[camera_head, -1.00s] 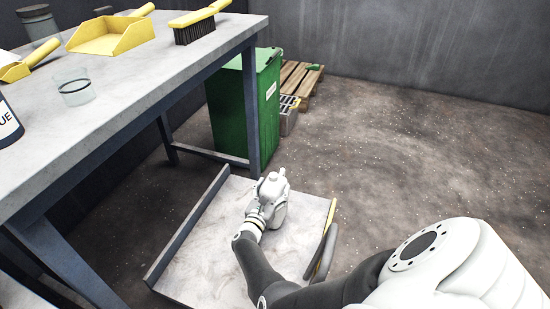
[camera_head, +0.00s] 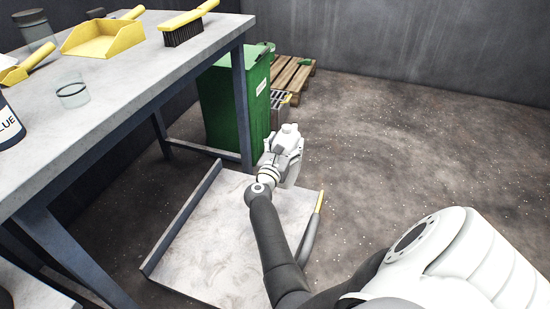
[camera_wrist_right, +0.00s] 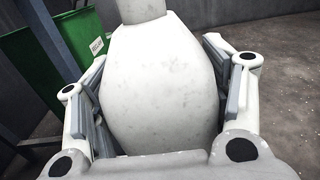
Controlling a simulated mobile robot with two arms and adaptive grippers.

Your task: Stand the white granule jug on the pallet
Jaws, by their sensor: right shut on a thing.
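The white granule jug (camera_wrist_right: 160,85) fills the middle of the right wrist view, upright, with its neck at the top. My right gripper (camera_head: 283,150) is shut on the jug; one finger lies along each side of it. In the head view the jug (camera_head: 290,132) is partly hidden behind the gripper and shows over the far end of the grey platform. The wooden pallet (camera_head: 291,76) lies on the floor at the back, behind the green bin. A small green thing lies on the pallet. My left gripper is in neither view.
The green bin (camera_head: 226,110) stands left of the jug, beside the workbench (camera_head: 120,95). A grey crate-like block (camera_head: 280,108) stands between bin and jug. The low platform (camera_head: 205,250) has a raised left edge. Floor to the right is open.

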